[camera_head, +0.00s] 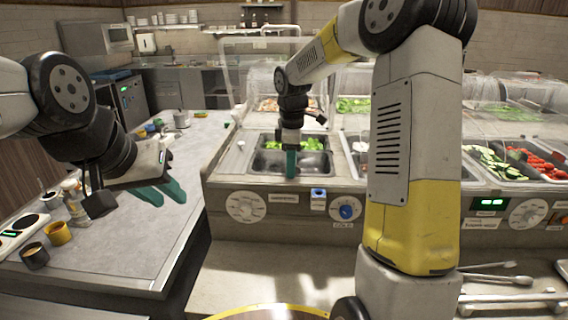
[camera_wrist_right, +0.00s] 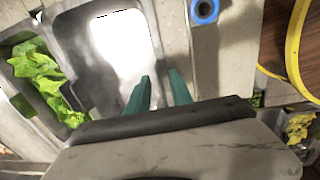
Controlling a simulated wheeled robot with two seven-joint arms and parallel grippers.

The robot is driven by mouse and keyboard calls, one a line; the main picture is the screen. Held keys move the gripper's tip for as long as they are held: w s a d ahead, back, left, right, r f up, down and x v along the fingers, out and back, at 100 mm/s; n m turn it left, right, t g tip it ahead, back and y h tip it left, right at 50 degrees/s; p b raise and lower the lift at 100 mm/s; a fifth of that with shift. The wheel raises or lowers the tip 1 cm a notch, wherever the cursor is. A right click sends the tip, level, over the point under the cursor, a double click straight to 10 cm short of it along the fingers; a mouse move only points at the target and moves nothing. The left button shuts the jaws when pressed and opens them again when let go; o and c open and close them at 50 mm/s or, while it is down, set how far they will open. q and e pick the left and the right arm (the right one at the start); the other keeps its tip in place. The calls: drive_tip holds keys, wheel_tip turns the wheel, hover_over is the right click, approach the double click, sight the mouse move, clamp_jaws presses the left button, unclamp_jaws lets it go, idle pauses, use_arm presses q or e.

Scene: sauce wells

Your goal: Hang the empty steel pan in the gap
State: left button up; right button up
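A bare grey steel pan (camera_head: 264,164) sits at the front of the counter's left bay. In the right wrist view it shows as an empty basin (camera_wrist_right: 84,58) with a bright reflection. My right gripper (camera_head: 291,164) points down at the pan's front side. In the right wrist view its teal fingers (camera_wrist_right: 160,90) are apart, one over the pan side and one toward the counter front; contact cannot be told. My left gripper (camera_head: 168,192) is open and empty above the grey side table. I cannot make out the gap clearly.
Green leaves (camera_head: 296,144) lie behind the pan. Pans of cucumber (camera_head: 490,160) and red vegetables (camera_head: 545,162) are at the right. Clear covers stand behind. Cups (camera_head: 57,233) stand on the side table (camera_head: 120,240). Tongs (camera_head: 510,297) lie low right.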

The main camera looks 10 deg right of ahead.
drive_tip(key=shift+s+f+g, duration=0.3)
drive_tip(key=shift+s+f, duration=0.2)
drive_tip(key=shift+f, duration=0.35)
wheel_tip(320, 180, up, 9)
drive_tip(key=shift+w+r, duration=0.15)
drive_tip(key=shift+r, duration=0.05)
drive_tip(key=s+d+r+m+t+y, duration=0.1)
drive_tip(key=s+m+t, duration=0.2)
drive_tip(key=s+m, duration=0.4)
drive_tip(key=s+d+r+m+t+y, duration=0.1)
drive_tip(key=s+m, duration=0.7)
drive_tip(key=s, duration=1)
drive_tip(key=shift+s+r+t, duration=0.25)
drive_tip(key=shift+r+t, duration=0.15)
drive_tip(key=shift+t, duration=0.5)
drive_tip(key=shift+d, duration=0.1)
